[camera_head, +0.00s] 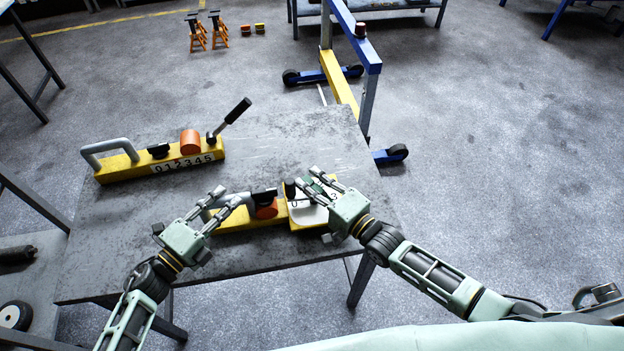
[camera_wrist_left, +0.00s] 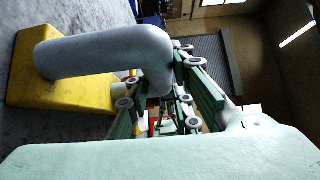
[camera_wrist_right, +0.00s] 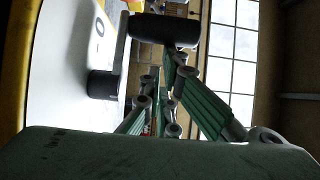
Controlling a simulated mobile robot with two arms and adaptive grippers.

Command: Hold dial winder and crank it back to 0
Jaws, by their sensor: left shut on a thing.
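The near yellow winder (camera_head: 248,221) lies on the grey table with a pale grey handle, an orange part and a white dial (camera_head: 308,215). The dial shows a 0 and a 2; its pointer cannot be read. My left gripper (camera_head: 222,199) is shut on the pale grey handle (camera_wrist_left: 105,52) at the winder's left end. A small crank with a black knob (camera_head: 290,188) rises from the dial; it also shows in the right wrist view (camera_wrist_right: 165,30). My right gripper (camera_head: 311,186) is over the dial, fingers apart, close to the knob. Whether it touches the knob is unclear.
A second yellow device (camera_head: 150,165) with numbers 0 to 5, an orange part and a black lever lies at the table's back left. The table (camera_head: 320,140) is bare at the back right. A blue and yellow hoist (camera_head: 345,85) stands behind it.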

